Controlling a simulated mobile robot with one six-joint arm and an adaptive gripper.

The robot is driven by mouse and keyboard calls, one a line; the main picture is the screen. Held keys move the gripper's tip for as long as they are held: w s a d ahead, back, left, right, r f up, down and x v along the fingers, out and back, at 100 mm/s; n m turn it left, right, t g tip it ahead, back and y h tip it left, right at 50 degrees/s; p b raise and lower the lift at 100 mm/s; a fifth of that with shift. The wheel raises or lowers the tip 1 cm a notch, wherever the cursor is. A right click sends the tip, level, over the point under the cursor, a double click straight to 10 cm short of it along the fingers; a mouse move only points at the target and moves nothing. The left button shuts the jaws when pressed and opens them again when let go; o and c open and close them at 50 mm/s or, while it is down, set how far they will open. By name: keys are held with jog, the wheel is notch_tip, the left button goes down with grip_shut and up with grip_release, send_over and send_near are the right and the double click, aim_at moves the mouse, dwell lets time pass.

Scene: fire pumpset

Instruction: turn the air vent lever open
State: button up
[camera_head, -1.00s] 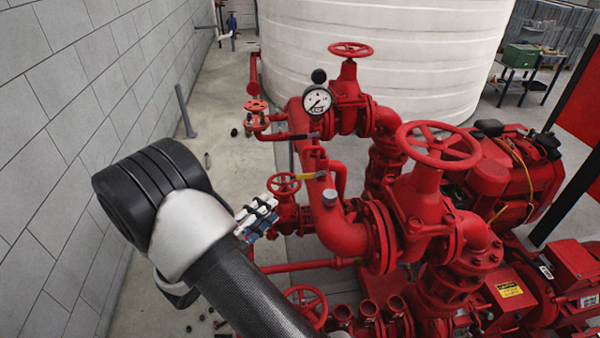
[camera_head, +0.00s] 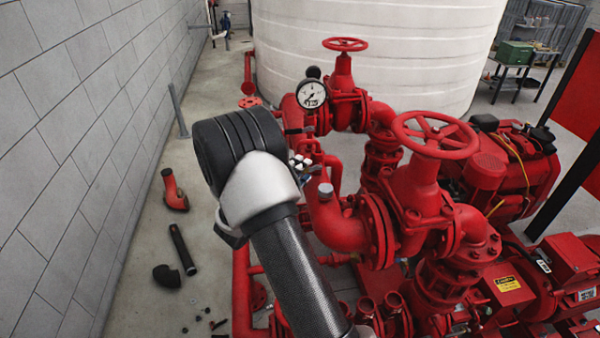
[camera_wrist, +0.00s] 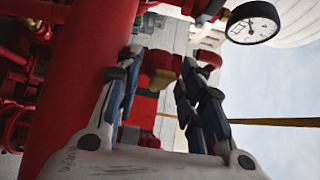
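My gripper (camera_head: 303,166) is beside the upper end of the thick red pipe (camera_head: 335,228), below the pressure gauge (camera_head: 311,94). In the wrist view my gripper (camera_wrist: 158,72) has its two fingers apart. A red fitting with a tan-yellow part (camera_wrist: 162,78) shows between or just beyond the fingers; I cannot tell whether they touch it. A thin yellow bar (camera_wrist: 265,122) runs right from behind the right finger. I cannot tell whether either yellow piece is the air vent lever. In the head view the lever is not visible; my wrist and gripper cover that area.
The gauge also shows in the wrist view (camera_wrist: 252,22), close to the right finger. A thick red pipe (camera_wrist: 75,80) stands close on the left there. A large red handwheel (camera_head: 434,135) is to the right. Loose pipe parts (camera_head: 182,248) lie on the floor at left.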

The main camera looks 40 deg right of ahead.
jog(key=shift+w+d, duration=0.1)
jog(key=shift+d, duration=0.2)
jog(key=shift+c, duration=0.5)
grip_shut()
